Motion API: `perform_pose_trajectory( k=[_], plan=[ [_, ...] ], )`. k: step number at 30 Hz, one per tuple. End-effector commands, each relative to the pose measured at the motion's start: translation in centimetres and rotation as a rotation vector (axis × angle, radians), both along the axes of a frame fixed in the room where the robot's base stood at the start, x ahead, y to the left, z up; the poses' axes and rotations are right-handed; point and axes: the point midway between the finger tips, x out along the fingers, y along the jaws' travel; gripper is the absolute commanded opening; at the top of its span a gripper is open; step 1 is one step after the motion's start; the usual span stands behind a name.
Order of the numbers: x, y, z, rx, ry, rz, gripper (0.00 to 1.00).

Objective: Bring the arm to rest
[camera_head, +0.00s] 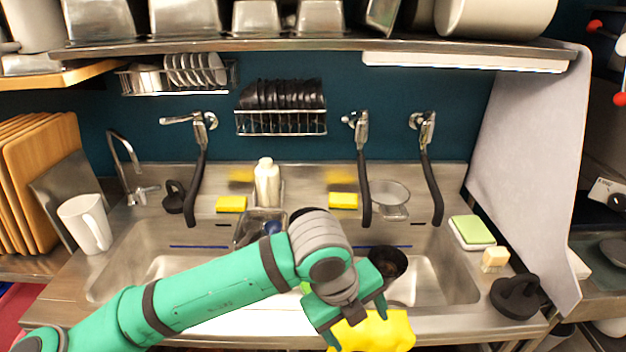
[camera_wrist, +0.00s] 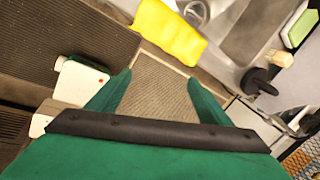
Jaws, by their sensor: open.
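My green arm reaches in from the lower left in the head view and crosses in front of the sink. My gripper (camera_head: 360,318) hangs at the sink's front edge, beside a yellow cloth (camera_head: 385,332). In the wrist view my gripper (camera_wrist: 158,88) has its two green fingers spread apart, with nothing between them but floor seen below. The yellow cloth (camera_wrist: 168,36) lies beyond the fingertips there, apart from them, draped at the counter edge.
A metal double sink (camera_head: 455,275) stands behind my gripper, with a black cup (camera_head: 388,262) near its middle. A white mug (camera_head: 86,222) stands at left. A black round tool (camera_head: 515,296), a sponge (camera_head: 472,230) and a small block (camera_head: 495,259) are at right. A shelf (camera_head: 300,45) runs overhead.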

Motion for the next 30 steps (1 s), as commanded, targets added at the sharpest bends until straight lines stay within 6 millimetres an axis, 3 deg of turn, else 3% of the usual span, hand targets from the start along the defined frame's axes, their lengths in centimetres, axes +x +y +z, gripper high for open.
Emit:
perform_pose_trajectory(
  k=[9, 15, 22, 30],
  plan=[
    [1.5, -10.1, 3.2, -0.422, -0.051, 0.081, 0.73],
    [2.5, -14.8, 6.6, -0.708, -0.045, 0.171, 0.73],
    [3.7, -17.4, 10.4, -1.025, -0.003, 0.306, 0.73],
    [5.5, -17.6, 13.1, -1.361, 0.08, 0.5, 0.73]
  ],
)
